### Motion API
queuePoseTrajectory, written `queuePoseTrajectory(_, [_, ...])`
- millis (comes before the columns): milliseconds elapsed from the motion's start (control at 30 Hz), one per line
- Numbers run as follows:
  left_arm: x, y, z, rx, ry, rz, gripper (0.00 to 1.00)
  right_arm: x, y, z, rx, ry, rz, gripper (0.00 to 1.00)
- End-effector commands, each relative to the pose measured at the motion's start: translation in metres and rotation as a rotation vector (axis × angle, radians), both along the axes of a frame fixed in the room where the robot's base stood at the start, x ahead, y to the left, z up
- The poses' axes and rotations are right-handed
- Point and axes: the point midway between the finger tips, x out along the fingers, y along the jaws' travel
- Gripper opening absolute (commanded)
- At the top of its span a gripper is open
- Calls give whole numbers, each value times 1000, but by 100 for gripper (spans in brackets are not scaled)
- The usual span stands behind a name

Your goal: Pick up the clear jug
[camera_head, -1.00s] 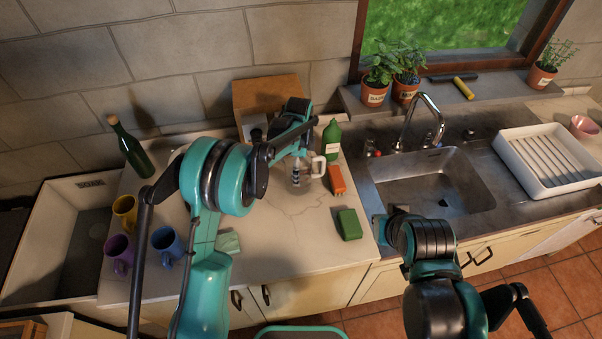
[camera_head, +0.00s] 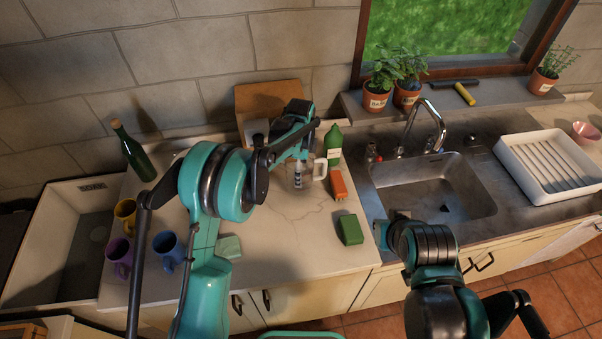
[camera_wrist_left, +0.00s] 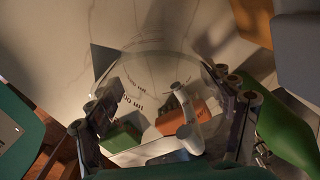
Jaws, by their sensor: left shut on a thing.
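The clear jug (camera_head: 307,179) is a see-through vessel with a white handle, over the back part of the pale counter in the head view. In the left wrist view the jug (camera_wrist_left: 155,72) shows its round rim, dark printed ml marks and the white handle. My left gripper (camera_head: 297,180) reaches down to it from above. Its two fingers (camera_wrist_left: 165,118) stand on opposite sides of the jug and are shut on it. I cannot tell whether the jug's base touches the counter. My right arm is low over the sink's front edge; its gripper (camera_head: 390,230) shows too little to tell its state.
An orange-red box (camera_head: 339,184), a green block (camera_head: 350,229) and a green bottle (camera_head: 333,145) stand right of the jug. A wooden board (camera_head: 262,98) is behind. Mugs (camera_head: 168,247) and a dark bottle (camera_head: 133,152) are left. The sink (camera_head: 430,190) is right.

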Motion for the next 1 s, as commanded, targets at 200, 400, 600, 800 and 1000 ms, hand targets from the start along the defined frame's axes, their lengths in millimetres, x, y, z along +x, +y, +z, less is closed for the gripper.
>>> queuePoseTrajectory(200, [-9, -15, 36, 0, 0, -6, 44, 0, 0, 6, 0, 0, 0, 0])
queuePoseTrajectory(400, [-30, -51, 61, 0, 0, -5, 44, 0, 0, 9, 0, 0, 0, 0])
queuePoseTrajectory(600, [-46, -80, 81, 0, 0, -4, 44, 0, 0, 11, 0, 0, 0, 0])
queuePoseTrajectory(800, [-56, -96, 92, 0, 0, -2, 44, 0, 0, 12, 0, 0, 0, 0])
queuePoseTrajectory(1000, [-59, -101, 95, 0, 0, 0, 44, 0, 0, 13, 0, 0, 0, 0])
